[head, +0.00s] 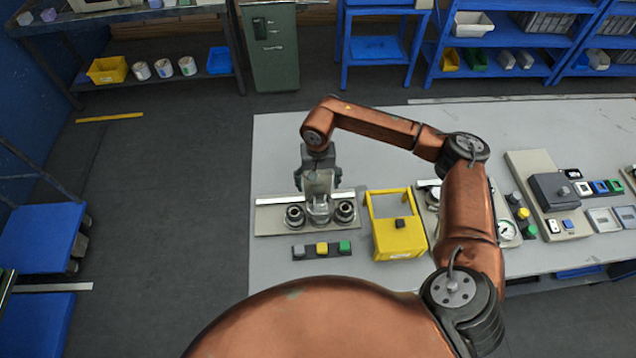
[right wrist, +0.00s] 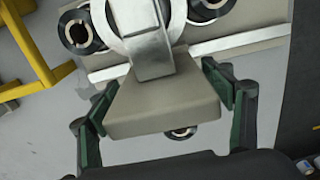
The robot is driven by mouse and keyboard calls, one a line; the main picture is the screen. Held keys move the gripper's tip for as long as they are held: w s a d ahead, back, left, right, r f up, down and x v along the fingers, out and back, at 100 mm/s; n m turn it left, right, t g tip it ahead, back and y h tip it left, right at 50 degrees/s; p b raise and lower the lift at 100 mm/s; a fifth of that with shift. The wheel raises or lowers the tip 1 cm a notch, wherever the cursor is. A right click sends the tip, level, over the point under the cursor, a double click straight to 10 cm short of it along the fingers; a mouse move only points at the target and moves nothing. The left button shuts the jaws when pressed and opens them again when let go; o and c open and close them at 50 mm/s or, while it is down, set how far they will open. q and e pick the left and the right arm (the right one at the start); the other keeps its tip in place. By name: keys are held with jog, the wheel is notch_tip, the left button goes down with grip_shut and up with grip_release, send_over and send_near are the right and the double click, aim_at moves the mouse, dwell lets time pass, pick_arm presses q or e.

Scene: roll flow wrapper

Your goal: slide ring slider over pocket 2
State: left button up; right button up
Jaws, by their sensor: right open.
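The ring slider is a silver ring with a grey block-shaped handle. In the head view its ring (head: 318,212) sits low between two dark round pockets, the left pocket (head: 295,215) and the right pocket (head: 344,211), on a beige panel (head: 265,222). What lies under the ring is hidden. My right gripper (head: 319,182) is over the panel, above the ring. In the right wrist view the slider's handle (right wrist: 163,98) lies between the open fingers of my right gripper (right wrist: 163,85); I cannot tell whether they touch it. My left gripper is out of view.
A grey, yellow and green button strip (head: 322,249) lies in front of the panel. A yellow frame box (head: 398,240) stands close to its right. A grey control box (head: 553,190) is farther right on the table (head: 275,140). Bare tabletop lies behind the panel.

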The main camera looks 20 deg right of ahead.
aim_at(318, 172)
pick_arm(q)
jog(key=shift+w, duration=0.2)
pick_arm(e)
jog(key=shift+o, duration=0.9)
jog(key=shift+r, duration=0.15)
notch_tip(318, 172, up, 12)
jog(key=shift+f, duration=0.15)
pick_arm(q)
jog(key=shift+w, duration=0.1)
